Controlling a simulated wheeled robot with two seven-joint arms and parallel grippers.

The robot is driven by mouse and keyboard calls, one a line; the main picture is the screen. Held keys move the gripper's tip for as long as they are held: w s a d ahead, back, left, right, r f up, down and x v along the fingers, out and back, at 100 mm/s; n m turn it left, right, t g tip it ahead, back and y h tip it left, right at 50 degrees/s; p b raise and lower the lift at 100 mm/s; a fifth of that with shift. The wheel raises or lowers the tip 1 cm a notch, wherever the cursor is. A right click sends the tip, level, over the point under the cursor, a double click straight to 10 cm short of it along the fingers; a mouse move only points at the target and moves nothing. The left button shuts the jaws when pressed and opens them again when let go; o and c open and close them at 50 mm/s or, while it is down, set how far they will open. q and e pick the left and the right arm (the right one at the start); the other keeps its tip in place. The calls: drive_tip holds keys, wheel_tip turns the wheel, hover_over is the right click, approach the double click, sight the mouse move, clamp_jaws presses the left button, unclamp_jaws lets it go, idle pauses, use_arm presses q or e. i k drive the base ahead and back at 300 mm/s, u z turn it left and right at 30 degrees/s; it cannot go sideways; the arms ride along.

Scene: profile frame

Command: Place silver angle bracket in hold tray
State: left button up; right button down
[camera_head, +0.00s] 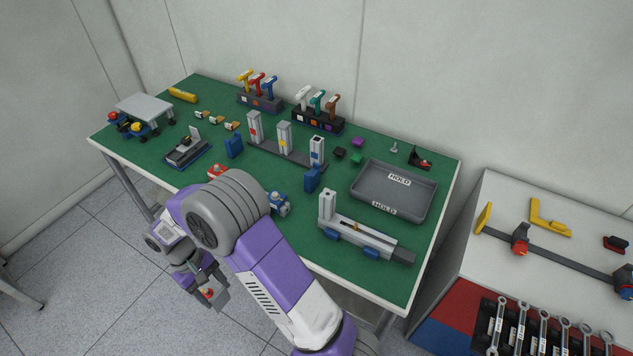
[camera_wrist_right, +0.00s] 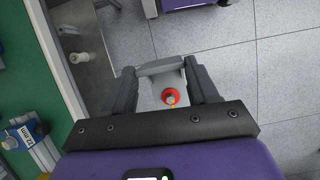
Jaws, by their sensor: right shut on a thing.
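My right gripper (camera_head: 208,292) hangs low in front of the table's near edge, over the floor. In the right wrist view its fingers (camera_wrist_right: 167,90) are shut on a pale grey piece with a red round knob (camera_wrist_right: 169,96). This looks like the silver angle bracket, though its full shape is partly hidden by the fingers. The hold tray (camera_head: 368,207) is a grey shallow tray marked HOLD at the right end of the green table. It is empty and well away from the gripper. My left gripper is not in view.
On the green table (camera_head: 330,240), a grey profile fixture (camera_head: 365,238) stands in front of the tray. A rail with three uprights (camera_head: 284,138) and blue blocks (camera_head: 279,203) stand left of it. My right arm covers the near edge. A white side bench (camera_head: 500,195) stands right.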

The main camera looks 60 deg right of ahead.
sight(382, 188)
drive_tip(key=u, duration=0.3)
drive_tip(key=i, duration=1.1)
drive_tip(key=z, duration=2.4)
